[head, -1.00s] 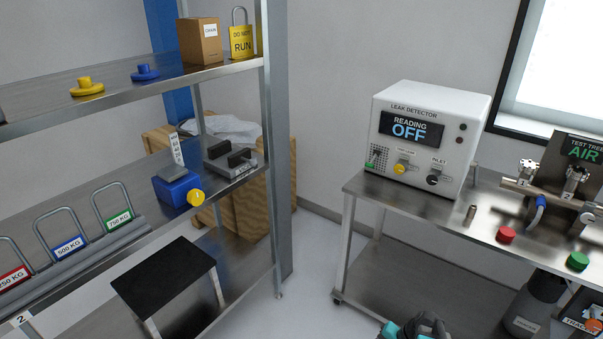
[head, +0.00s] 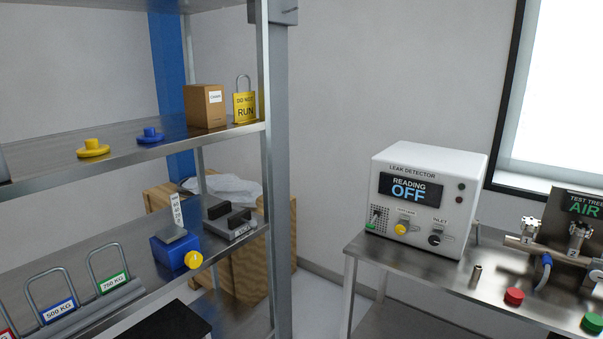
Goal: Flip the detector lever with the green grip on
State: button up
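The leak detector (head: 425,202) is a white box on the metal bench at the right. Its screen (head: 410,187) reads "READING OFF". A small lever with a green grip (head: 371,226) sits at the lower left of its front panel, beside a speaker grille. The grip points down and toward the front; its exact angle is too small to tell. A yellow knob (head: 401,229) and a dark inlet port (head: 435,239) are to its right on the same panel. My gripper is not in view.
The metal bench (head: 400,262) also carries a small metal cylinder (head: 476,276), a red button (head: 513,297), a green button (head: 592,323) and the test tree (head: 578,235). A metal shelf rack (head: 264,160) stands at the left. Floor shows between rack and bench.

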aim_at(376, 213)
jog(key=k, duration=1.3)
jog(key=u, duration=0.25)
jog(key=i, duration=0.85)
jog(key=u, duration=0.45)
jog(key=i, duration=0.8)
jog(key=u, duration=0.05)
